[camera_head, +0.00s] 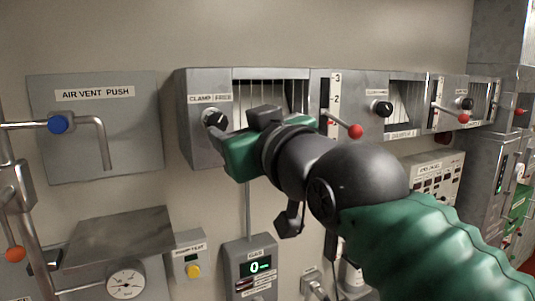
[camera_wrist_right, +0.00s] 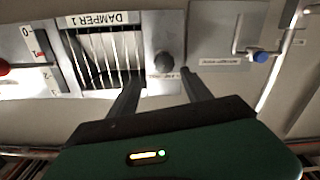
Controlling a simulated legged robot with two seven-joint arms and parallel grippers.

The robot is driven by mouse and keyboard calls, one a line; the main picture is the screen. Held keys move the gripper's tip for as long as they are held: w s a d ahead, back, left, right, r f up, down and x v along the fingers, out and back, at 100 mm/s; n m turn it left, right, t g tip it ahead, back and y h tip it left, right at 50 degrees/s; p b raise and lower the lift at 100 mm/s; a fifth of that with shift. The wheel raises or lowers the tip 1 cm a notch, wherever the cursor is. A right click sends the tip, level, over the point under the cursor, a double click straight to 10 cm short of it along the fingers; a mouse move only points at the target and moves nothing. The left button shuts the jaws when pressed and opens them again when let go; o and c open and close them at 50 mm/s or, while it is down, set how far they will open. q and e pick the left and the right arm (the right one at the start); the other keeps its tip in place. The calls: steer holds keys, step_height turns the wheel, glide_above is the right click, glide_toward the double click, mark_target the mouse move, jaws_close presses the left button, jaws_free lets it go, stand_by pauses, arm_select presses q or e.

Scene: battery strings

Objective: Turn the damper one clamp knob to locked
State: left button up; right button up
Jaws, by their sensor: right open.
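The damper one clamp knob (camera_head: 214,118) is a small round black knob at the left of the grey damper housing, under a label reading CLAMP and FREE. In the right wrist view the knob (camera_wrist_right: 164,62) sits beside the slatted window labelled DAMPER 1 (camera_wrist_right: 103,20). My right gripper (camera_head: 238,126) is just in front of the housing, close to the knob's right in the head view. In the right wrist view my right gripper (camera_wrist_right: 160,72) is open, with the knob seen between its two fingertips. I cannot tell whether a finger touches it. My left gripper is out of view.
A lever with a red ball (camera_head: 355,131) sticks out right of my gripper. More damper units with black knobs (camera_head: 382,108) stand farther right. A gauge (camera_head: 127,281) is below.

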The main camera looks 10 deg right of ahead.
steer(key=a+b+v, duration=0.1)
steer(key=b+v, duration=0.7)
steer(key=v, duration=0.1)
steer(key=shift+s, duration=0.2)
stand_by(0.4)
steer(key=shift+w+d, duration=0.1)
steer(key=shift+d, duration=0.15)
